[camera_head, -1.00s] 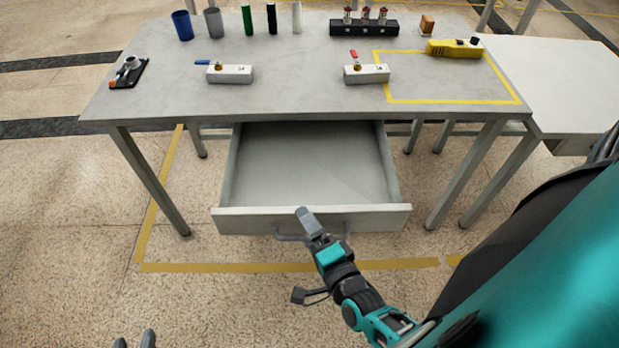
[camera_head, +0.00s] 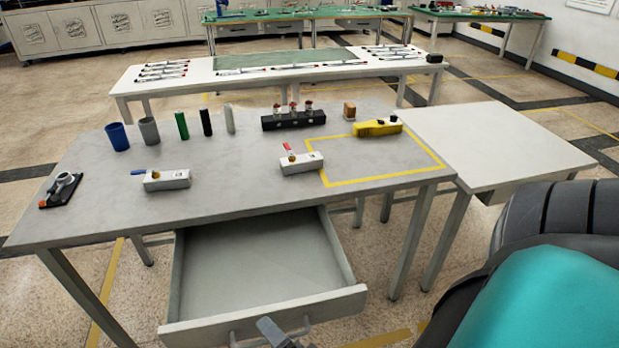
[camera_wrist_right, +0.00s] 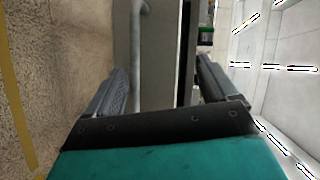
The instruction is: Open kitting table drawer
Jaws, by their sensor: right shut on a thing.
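The kitting table (camera_head: 235,190) has a grey top, and its drawer (camera_head: 340,304) is pulled well out below the front edge. The drawer's inside is empty where I see it. A grey bar handle (camera_head: 238,339) is on the drawer front. My right gripper (camera_head: 270,327) is at this handle, low in the head view, and is shut on it; most of the hand is cut off by the frame. In the right wrist view the handle (camera_wrist_right: 135,50) runs upright between the two fingers (camera_wrist_right: 160,78). My left gripper is out of view.
On the table stand cups (camera_head: 118,137), cylinders, two valve blocks (camera_head: 167,180), a black fixture (camera_head: 293,120) and a yellow tool (camera_head: 377,128) by a yellow-taped area. A white side table (camera_head: 490,150) adjoins at right. Table legs flank the drawer.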

